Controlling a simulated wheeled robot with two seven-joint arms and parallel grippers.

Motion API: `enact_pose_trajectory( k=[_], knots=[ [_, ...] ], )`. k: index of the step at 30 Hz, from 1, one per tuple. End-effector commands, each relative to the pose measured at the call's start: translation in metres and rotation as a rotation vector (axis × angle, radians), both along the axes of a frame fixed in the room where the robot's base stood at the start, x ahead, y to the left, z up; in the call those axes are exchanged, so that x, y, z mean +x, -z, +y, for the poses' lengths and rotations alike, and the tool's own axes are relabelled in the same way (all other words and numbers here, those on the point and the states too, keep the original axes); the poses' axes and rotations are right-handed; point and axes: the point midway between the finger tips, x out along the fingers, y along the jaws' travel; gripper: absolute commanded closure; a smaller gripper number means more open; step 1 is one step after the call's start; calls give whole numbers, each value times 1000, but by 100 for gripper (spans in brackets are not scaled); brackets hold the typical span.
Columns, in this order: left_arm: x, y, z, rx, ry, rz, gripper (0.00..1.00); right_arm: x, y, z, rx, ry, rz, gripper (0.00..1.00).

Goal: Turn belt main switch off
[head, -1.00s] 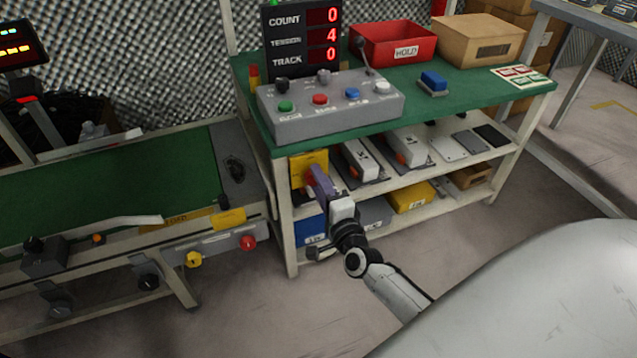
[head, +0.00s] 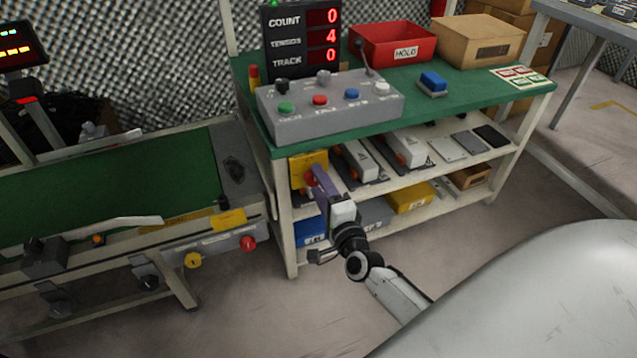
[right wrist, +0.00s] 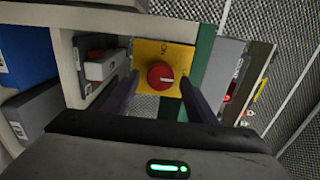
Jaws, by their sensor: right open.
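The switch is a round red knob (right wrist: 160,75) on a yellow plate (right wrist: 180,56). A thin white pointer mark on the knob points right in the right wrist view; the plate's small lettering is hard to read. In the head view the yellow plate (head: 300,165) is at the green bench's left front corner, under the top, with the red knob (head: 311,178) partly covered by the gripper. My right gripper (right wrist: 160,82) is open, its purple fingers on either side of the knob. I cannot tell whether they touch it. My left gripper is not in view.
The green-topped bench (head: 470,95) carries a grey button box (head: 330,118), a red bin (head: 390,45) and a display (head: 300,40). Its shelves hold boxes and tools. A green conveyor belt (head: 100,185) stands left. Floor in front is clear.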

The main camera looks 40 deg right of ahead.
Motion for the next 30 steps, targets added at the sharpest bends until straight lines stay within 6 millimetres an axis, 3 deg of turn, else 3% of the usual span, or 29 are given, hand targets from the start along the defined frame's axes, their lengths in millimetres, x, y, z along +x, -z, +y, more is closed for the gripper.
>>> enact_pose_trajectory(
  k=[9,15,30],
  knots=[
    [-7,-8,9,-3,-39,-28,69,-59,-1,14,-1,-1,5,48],
    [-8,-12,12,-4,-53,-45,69,-86,0,21,2,-1,3,48],
    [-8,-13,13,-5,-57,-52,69,-94,0,23,1,0,1,48]
  ],
)
